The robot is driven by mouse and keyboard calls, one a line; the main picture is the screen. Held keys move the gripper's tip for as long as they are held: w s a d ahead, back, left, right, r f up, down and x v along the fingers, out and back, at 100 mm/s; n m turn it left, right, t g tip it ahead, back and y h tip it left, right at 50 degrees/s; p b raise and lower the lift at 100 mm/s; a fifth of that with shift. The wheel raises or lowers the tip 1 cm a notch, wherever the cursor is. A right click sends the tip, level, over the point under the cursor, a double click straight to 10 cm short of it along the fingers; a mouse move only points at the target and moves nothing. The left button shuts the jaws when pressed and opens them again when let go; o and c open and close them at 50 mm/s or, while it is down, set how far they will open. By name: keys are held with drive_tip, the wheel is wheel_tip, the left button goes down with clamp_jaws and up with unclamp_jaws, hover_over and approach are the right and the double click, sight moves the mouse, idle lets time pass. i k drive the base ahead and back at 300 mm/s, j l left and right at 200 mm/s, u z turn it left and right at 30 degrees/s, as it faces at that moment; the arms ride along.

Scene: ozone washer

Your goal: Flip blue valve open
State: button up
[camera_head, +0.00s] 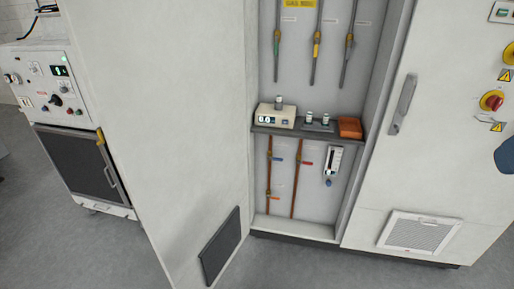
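A small blue valve handle (277,159) sits on the left copper pipe, inside the open cabinet and below its shelf. The handle looks roughly level, pointing right from the pipe. It is too small to tell whether the valve is open or shut. A red handle (306,163) sits on the copper pipe to its right. An orange handle (274,197) is lower on the left pipe. A blue knob (328,183) is under a white flow meter (333,160) further right. My gripper is not in view.
The shelf (290,130) above the valves holds a white display box (275,116) and an orange box (350,127). The open cabinet door (165,120) stands to the left. A closed panel (440,130) is right. Grey floor (320,268) in front is clear. A dark blue shape (505,156) touches the right edge.

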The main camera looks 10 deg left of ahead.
sight(275, 159)
drive_tip(key=i+j+u, duration=0.1)
drive_tip(key=i, duration=0.35)
drive_tip(key=i+j+u, duration=0.1)
drive_tip(key=i+j, duration=0.15)
drive_tip(key=i, duration=0.25)
drive_tip(key=i+j+u, duration=0.1)
drive_tip(key=i, duration=0.35)
